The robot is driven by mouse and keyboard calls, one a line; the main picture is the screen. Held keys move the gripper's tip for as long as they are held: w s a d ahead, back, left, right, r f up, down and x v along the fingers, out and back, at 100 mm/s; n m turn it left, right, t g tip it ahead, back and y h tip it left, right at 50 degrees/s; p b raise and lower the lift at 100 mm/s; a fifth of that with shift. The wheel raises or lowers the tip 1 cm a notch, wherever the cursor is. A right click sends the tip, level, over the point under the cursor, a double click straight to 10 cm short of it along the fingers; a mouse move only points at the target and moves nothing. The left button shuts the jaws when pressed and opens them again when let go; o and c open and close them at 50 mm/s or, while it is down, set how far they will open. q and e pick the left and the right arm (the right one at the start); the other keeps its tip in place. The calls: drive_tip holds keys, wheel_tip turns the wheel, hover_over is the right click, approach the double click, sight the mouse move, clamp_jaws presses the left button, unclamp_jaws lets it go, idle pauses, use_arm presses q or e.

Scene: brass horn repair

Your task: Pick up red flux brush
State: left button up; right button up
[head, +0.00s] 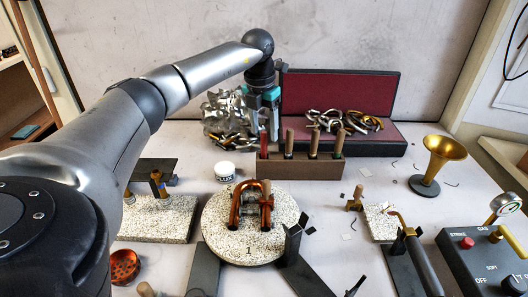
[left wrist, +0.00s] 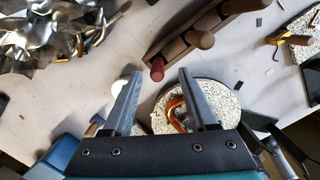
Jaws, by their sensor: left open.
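The red flux brush (head: 264,144) stands upright at the left end of a brown block rack (head: 300,169), beside several wooden-handled tools. In the left wrist view the brush shows as a red handle end (left wrist: 157,70) at the near end of the rack (left wrist: 190,32). My left gripper (head: 262,118) hangs down above and close to the brush in the head view. In the left wrist view the left gripper (left wrist: 156,88) is open and empty, and the red end lies just beyond the fingertips, between their lines. The brush's lower part is hidden in the rack. My right gripper is not in view.
A white flux jar (head: 224,172) stands left of the rack. A pile of crumpled metal (head: 228,112) and an open dark red case (head: 340,97) lie behind. A round speckled slab (head: 225,240) with copper tubing (head: 236,207) sits in front. A brass horn (head: 437,160) stands at right.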

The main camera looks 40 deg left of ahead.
sight(265, 146)
use_arm(q)
drive_tip(key=f, duration=0.2)
drive_tip(key=f+b, duration=0.1)
drive_tip(key=f, duration=0.3)
drive_tip(key=shift+w+a+f, duration=0.25)
drive_tip(key=shift+w+f, duration=0.05)
drive_tip(key=shift+w, duration=0.05)
drive_tip(key=shift+r, duration=0.1)
clamp_jaws()
